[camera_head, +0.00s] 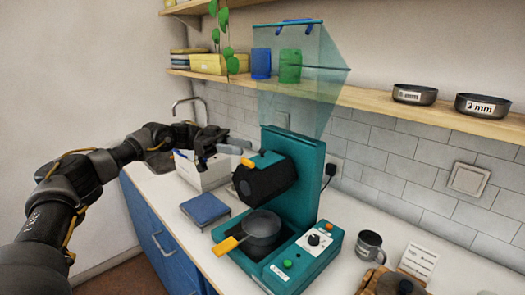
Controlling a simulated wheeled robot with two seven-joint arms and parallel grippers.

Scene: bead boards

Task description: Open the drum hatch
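A teal machine (306,175) stands on the counter with a black drum (270,180) facing left. The drum's front face (243,187) looks closed, with an orange handle (250,162) at its upper edge. My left gripper (224,150) is just to the upper left of the drum, near the orange handle. A grey piece by its fingertips may be a finger or a machine part. I cannot tell whether the gripper touches the handle or how far its fingers are apart. My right gripper is not in view.
A dark pan (262,228) with an orange handle sits below the drum. A blue-topped scale (205,209) and white box (203,173) stand left of the machine. A clear hopper (300,75) rises above it. A metal mug (369,244) stands to the right.

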